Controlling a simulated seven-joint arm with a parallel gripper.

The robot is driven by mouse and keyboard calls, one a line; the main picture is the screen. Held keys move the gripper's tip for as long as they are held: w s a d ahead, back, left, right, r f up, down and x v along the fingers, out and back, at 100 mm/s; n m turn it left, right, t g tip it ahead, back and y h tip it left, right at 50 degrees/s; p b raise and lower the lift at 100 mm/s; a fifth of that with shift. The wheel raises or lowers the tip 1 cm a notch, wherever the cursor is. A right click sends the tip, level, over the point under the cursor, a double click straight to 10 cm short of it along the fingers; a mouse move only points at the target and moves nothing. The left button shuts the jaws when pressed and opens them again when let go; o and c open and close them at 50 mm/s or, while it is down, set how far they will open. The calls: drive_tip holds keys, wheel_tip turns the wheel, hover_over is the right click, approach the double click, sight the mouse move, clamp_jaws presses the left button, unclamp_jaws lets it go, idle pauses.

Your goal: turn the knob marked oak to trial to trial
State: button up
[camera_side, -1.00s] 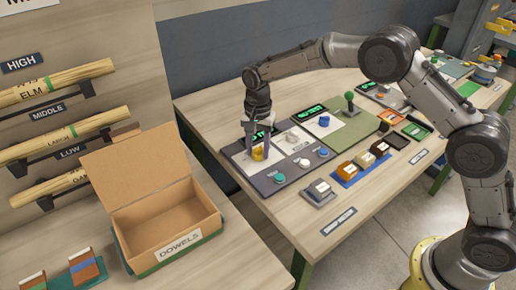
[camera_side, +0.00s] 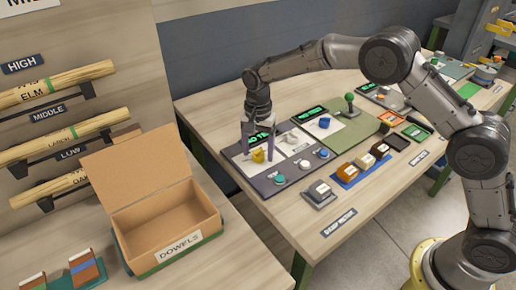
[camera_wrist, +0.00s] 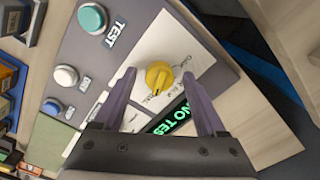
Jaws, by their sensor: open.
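The yellow knob (camera_wrist: 159,77) sits on a white card (camera_wrist: 185,42) with handwritten labels too small to read surely. In the side view the knob (camera_side: 258,156) is at the left end of the grey panel (camera_side: 268,187). My gripper (camera_side: 258,152) points down over it. In the wrist view my gripper's fingers (camera_wrist: 165,78) stand apart, one on each side of the knob, with visible gaps.
A teal button (camera_wrist: 92,17) marked TEST, a white button (camera_wrist: 65,76) and a blue one (camera_wrist: 52,107) line the panel's front. A second panel with a blue knob (camera_side: 324,122) and a green-topped lever (camera_side: 349,98) stand to the right.

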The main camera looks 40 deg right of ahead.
sight(259, 151)
drive_tip(key=shift+r, duration=0.1)
wheel_tip(259, 151, up, 14)
drive_tip(key=shift+f, duration=0.2)
drive_tip(key=shift+d, duration=0.1)
idle(0.3)
